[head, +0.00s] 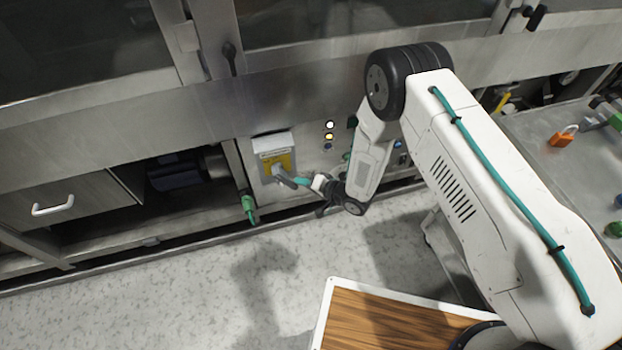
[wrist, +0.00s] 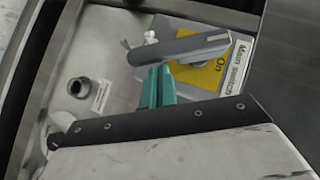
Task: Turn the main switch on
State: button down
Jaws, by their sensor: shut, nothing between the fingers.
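The main switch (head: 272,144) is a grey box with a yellow plate on the front panel, left of the indicator lights. In the wrist view, its label (wrist: 238,62) reads "Main switch", and "On" shows on the yellow plate (wrist: 207,76). A grey lever handle (wrist: 178,47) lies across the plate and hides part of it. My gripper (wrist: 158,70) has teal fingers, shut and empty. The fingertips are right beside the lever's edge; I cannot tell whether they touch it. In the head view, my gripper (head: 299,181) is at the lever's lower right.
Indicator lights (head: 329,131) sit right of the switch. A green-handled valve (head: 249,207) sticks out at its lower left. A drawer (head: 60,203) is further left. An orange padlock (head: 562,138) lies on the metal table (head: 535,165) at right. The floor in front is open.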

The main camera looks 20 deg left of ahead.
aim_at(292, 187)
jog(key=shift+s+a+f+m+y, duration=0.15)
jog(key=shift+f+m+y, duration=0.15)
jog(key=shift+f, duration=0.1)
dwell(0.5)
jog(key=shift+s+a+f+m+y, duration=0.2)
jog(key=shift+a+f+m+y, duration=0.1)
jog(key=shift+f+m+y, duration=0.25)
jog(key=shift+s+a+f+m+y, duration=0.15)
jog(key=shift+a+f+m+y, duration=0.15)
jog(key=shift+y, duration=0.35)
jog(key=shift+a, duration=0.1)
jog(key=shift+s+a+f, duration=0.15)
jog(key=shift+f, duration=0.05)
jog(key=shift+a+f, duration=0.1)
